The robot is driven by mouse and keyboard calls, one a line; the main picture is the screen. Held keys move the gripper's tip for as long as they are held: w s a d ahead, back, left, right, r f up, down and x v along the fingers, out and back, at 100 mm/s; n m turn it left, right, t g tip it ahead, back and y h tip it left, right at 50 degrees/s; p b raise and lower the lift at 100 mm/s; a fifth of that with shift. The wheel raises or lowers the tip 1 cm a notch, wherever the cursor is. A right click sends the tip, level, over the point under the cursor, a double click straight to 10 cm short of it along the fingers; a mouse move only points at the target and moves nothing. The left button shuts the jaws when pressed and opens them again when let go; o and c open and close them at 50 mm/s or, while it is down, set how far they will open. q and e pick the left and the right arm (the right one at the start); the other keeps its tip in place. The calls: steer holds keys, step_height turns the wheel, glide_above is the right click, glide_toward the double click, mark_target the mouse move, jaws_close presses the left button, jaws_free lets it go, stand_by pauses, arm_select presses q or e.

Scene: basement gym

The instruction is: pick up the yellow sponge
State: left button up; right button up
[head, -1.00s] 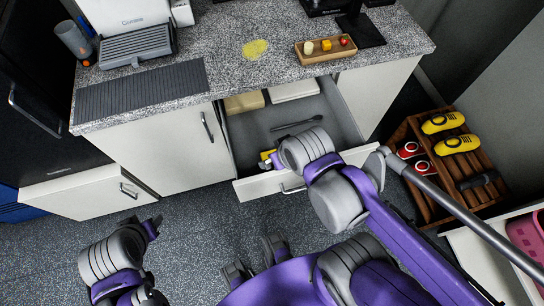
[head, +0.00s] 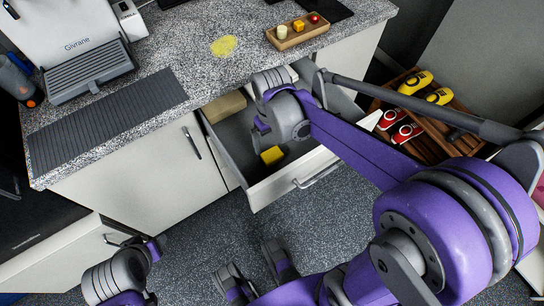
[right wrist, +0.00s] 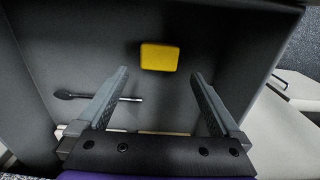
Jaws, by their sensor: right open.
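The yellow sponge (head: 272,155) lies on the floor of the open drawer (head: 290,181), near its front panel. In the right wrist view the sponge (right wrist: 160,57) lies beyond and between my finger tips, with a gap to both. My right gripper (head: 261,127) reaches down into the drawer, just behind the sponge; its fingers (right wrist: 160,78) are open and empty. My left gripper (head: 156,248) is at the lower left over the floor, away from the drawer; its fingers do not show clearly.
A black utensil (right wrist: 97,97) lies in the drawer beside the left finger. A tan block (head: 224,106) is at the drawer's back. Above, the speckled counter (head: 190,50) holds a wooden tray (head: 290,43). A wooden crate (head: 424,146) with red and yellow items stands to the right.

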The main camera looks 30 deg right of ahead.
mark_target(272, 154)
step_height(272, 154, down, 8)
steer(key=shift+d+f+b, duration=0.1)
steer(key=shift+f+b, duration=0.15)
steer(key=shift+b, duration=0.55)
steer(key=c, duration=1.3)
step_height(272, 154, up, 10)
steer(key=shift+r+p, duration=0.1)
steer(key=shift+p, duration=1)
